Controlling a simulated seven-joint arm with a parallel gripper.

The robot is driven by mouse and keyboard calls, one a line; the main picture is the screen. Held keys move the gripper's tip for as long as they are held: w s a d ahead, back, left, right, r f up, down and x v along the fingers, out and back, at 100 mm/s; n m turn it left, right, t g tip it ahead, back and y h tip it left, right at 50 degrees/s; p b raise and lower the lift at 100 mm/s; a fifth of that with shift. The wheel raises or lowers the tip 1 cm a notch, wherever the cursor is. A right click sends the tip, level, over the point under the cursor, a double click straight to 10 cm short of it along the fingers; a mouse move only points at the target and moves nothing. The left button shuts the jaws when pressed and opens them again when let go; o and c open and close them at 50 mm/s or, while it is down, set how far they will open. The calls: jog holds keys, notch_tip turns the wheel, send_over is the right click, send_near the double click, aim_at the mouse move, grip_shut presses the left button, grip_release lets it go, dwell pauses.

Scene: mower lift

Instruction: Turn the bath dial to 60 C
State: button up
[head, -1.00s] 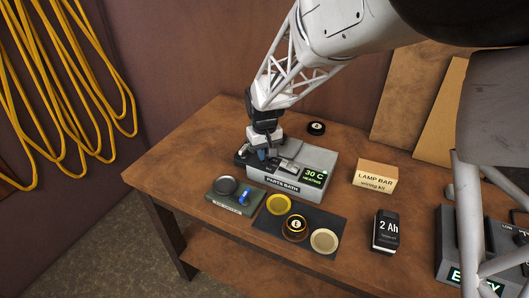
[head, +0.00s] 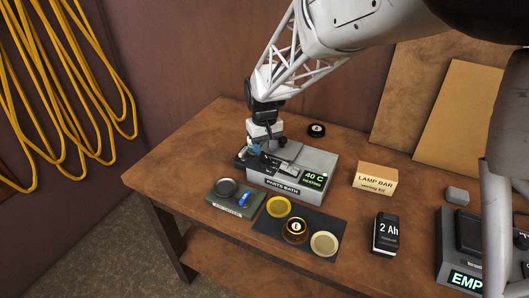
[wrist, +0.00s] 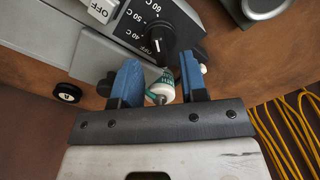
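The parts bath (head: 290,180) is a grey box on the wooden bench, and its display (head: 315,180) reads 40 C, HEATING. In the wrist view its black dial (wrist: 177,36) sits beside printed marks OFF, 40 C, 50 C and 60 C; I cannot read its pointer surely. My gripper (head: 255,150) is at the left end of the bath. In the wrist view its two blue fingers (wrist: 158,85) stand apart, short of the dial. A small white and green tube (wrist: 160,92) shows between them; I cannot tell whether they touch it.
A green tray (head: 235,203) with a dark disc and a blue part lies before the bath. A dark mat (head: 325,222) holds round lids and a jar. A black disc (head: 316,130) lies behind the bath. The lamp bar box (head: 374,179) and 2 Ah battery (head: 385,234) stand right.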

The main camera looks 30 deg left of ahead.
aim_at(265, 154)
jog(key=shift+r, duration=2.15)
jog(key=shift+d, duration=0.1)
jog(key=shift+d+r, duration=0.2)
jog(key=shift+d, duration=0.1)
jog(key=s+d+r+m, duration=0.2)
jog(key=d+r, duration=0.1)
jog(key=d, duration=0.7)
jog(key=s+d+r+m+t, duration=0.15)
jog(key=d+r, duration=0.25)
jog(key=d, duration=0.5)
jog(key=s+d+r+m, duration=0.1)
jog(key=s+d+r, duration=0.15)
jog(key=d, duration=0.75)
jog(key=s+d+m+t, duration=0.1)
jog(key=s+d+m, duration=0.4)
jog(key=s+d, duration=1.4)
jog(key=shift+s+d+f, duration=0.25)
